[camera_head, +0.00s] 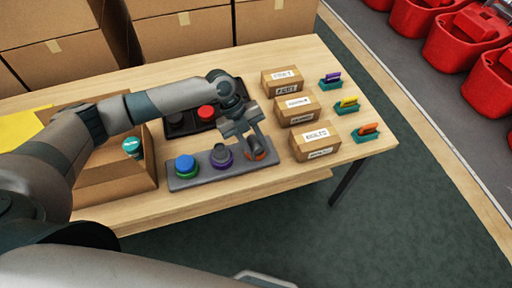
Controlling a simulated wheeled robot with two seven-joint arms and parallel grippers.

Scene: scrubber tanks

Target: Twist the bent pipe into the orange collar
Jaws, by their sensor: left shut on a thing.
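The grey board (210,178) lies near the front edge of the table. The orange collar (262,156) is at the board's right end, partly hidden by my left gripper (242,132) and the pipe. My left gripper reaches down from above and is shut on the grey bent pipe (256,143). The pipe's lower end is at the collar; I cannot tell how deep it sits. A purple collar (221,158) with a grey part is at mid-board, and a blue and green part (186,165) is at the left. My right gripper is not in view.
A black tray (178,131) with a red part (206,112) stands behind the board. An open cardboard box (118,186) is at left. Small labelled boxes (311,145) and teal holders (365,135) stand at right. Large cartons (180,40) stand behind the table.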

